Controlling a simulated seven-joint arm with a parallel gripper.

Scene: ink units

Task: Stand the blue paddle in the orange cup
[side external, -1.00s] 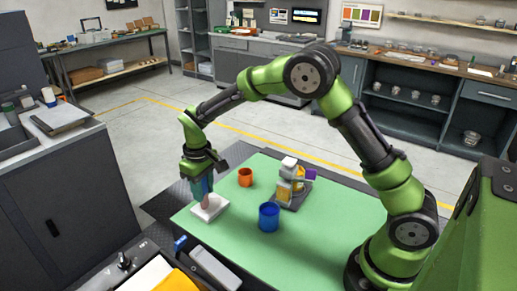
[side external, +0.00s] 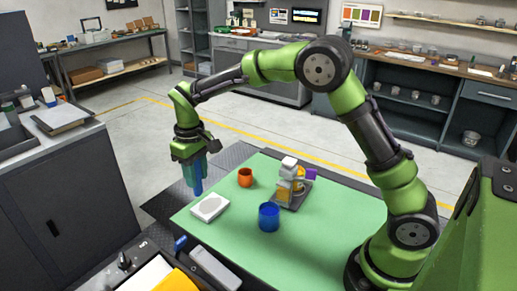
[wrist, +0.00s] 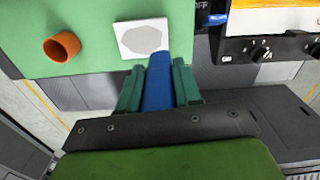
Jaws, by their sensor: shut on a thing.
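The blue paddle (wrist: 159,82) is between the two teal fingers of my gripper (wrist: 158,88), which is shut on it. In the side external view the paddle (side external: 198,187) hangs down, roughly upright, below my gripper (side external: 194,172). It is beyond the left edge of the green table and appears clear of the white block. The orange cup (side external: 245,177) stands on the table to the right of the gripper, and nothing shows in it. The cup (wrist: 62,47) is at the upper left in the wrist view, its opening visible.
A white block (side external: 210,208) with a grey round patch lies on the green table (side external: 300,250) near its left corner. A blue cup (side external: 269,217) stands right of it. A grey stand (side external: 293,193) with white, yellow and purple parts is behind. Table between block and orange cup is clear.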

